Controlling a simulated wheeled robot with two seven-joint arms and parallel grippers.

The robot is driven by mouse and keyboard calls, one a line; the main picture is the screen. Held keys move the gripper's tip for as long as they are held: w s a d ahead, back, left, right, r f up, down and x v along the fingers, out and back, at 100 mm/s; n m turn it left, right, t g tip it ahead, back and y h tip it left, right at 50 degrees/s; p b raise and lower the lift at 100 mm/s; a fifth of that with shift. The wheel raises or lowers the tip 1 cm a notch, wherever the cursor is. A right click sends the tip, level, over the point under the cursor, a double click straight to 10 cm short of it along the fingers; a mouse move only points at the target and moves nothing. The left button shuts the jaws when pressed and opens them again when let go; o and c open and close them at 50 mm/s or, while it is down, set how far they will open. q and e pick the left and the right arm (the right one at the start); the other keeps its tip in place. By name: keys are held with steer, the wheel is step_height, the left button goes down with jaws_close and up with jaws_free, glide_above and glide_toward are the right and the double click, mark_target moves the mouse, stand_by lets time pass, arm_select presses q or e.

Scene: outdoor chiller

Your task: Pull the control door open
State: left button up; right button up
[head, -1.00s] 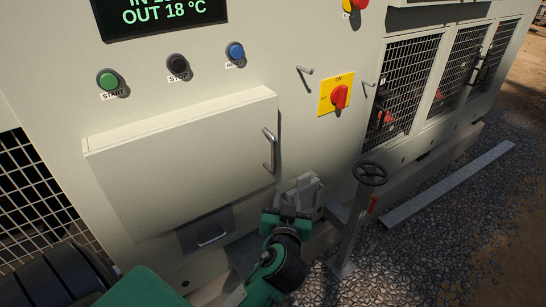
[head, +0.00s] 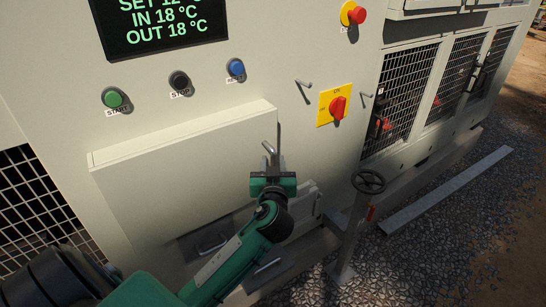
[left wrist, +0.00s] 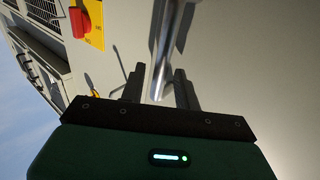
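The control door (head: 180,165) is a wide, pale, raised panel on the front of the chiller, and it is shut. Its metal bar handle (head: 268,148) is at the door's right edge, partly hidden behind my gripper. My left gripper (head: 273,160) is at the handle, with its fingers pointing up towards it. In the left wrist view the handle (left wrist: 167,50) runs down between the two dark fingers of my left gripper (left wrist: 159,88). The fingers stand apart, one on each side of the bar, with small gaps showing. My right gripper is not in view.
Above the door are green (head: 113,98), black (head: 180,82) and blue (head: 236,69) buttons under a display (head: 160,25). A red rotary switch (head: 338,107) is to the right. A handwheel on a post (head: 369,181) stands at the lower right, above gravel.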

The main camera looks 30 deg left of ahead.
arm_select(q)
steer(key=shift+w+a, duration=0.4)
steer(key=shift+w, duration=0.15)
jaws_close()
steer(key=shift+d+f, duration=0.1)
steer(key=shift+d, duration=0.05)
